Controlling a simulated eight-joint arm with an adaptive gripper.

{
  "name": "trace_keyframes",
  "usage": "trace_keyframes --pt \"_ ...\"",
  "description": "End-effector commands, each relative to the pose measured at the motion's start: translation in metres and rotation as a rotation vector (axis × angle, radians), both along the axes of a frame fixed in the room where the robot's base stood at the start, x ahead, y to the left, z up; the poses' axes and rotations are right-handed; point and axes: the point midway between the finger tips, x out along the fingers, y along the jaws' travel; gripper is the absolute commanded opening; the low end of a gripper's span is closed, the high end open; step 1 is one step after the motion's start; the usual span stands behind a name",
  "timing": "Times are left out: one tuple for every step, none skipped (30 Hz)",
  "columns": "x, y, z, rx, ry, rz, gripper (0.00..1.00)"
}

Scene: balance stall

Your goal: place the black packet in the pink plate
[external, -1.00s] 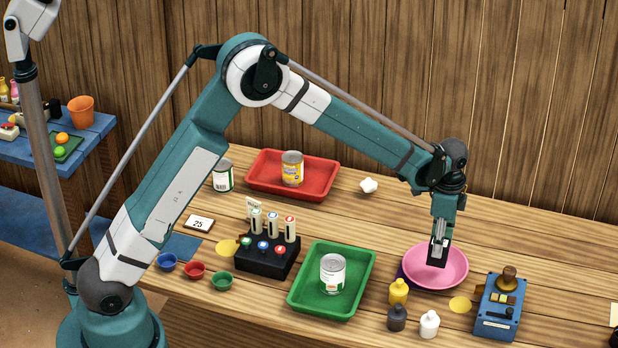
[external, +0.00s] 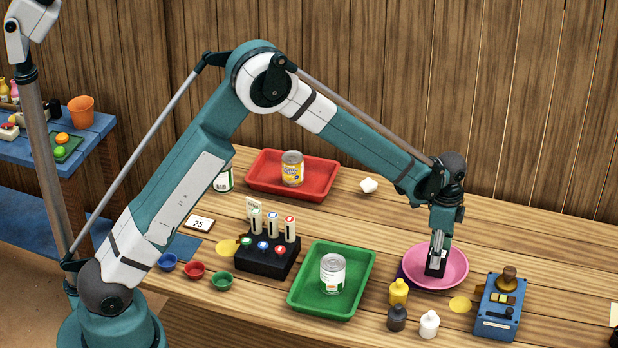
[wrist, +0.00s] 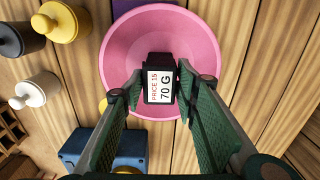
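The black packet (wrist: 160,78) shows in the wrist view with a white label reading "PRICE 15" and "70 G". My gripper (wrist: 160,82) is shut on it, with one finger on either side. In the external view the packet (external: 435,268) hangs below my gripper (external: 437,256), within the outline of the pink plate (external: 459,280). The pink plate (wrist: 120,50) also surrounds the packet in the wrist view. I cannot tell whether the packet's bottom touches the plate.
The table behind the plate is clear.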

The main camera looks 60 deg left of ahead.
Motion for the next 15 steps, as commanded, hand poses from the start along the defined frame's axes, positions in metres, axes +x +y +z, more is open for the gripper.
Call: trace_keyframes --pt "0.0000 0.0000 0.0004 0.000 0.000 0.000 0.38" --pt "0.0000 0.0000 0.0004 0.000 0.000 0.000 0.41" --pt "0.0000 0.0000 0.0005 0.000 0.000 0.000 0.41" --pt "0.0000 0.0000 0.0005 0.000 0.000 0.000 0.41" --pt "0.0000 0.0000 0.0005 0.000 0.000 0.000 0.41" --pt "0.0000 0.0000 0.0006 0.000 0.000 0.000 0.41" --pt "0.0000 0.0000 0.0006 0.000 0.000 0.000 0.41" --pt "0.0000 0.0000 0.0006 0.000 0.000 0.000 0.41" --pt "0.0000 0.0000 0.0006 0.000 0.000 0.000 0.41" --pt "0.0000 0.0000 0.0006 0.000 0.000 0.000 0.41" --pt "0.0000 0.0000 0.0007 0.000 0.000 0.000 0.41" --pt "0.0000 0.0000 0.0010 0.000 0.000 0.000 0.41" --pt "0.0000 0.0000 0.0014 0.000 0.000 0.000 0.41" --pt "0.0000 0.0000 0.0018 0.000 0.000 0.000 0.41" --pt "0.0000 0.0000 0.0027 0.000 0.000 0.000 0.41"
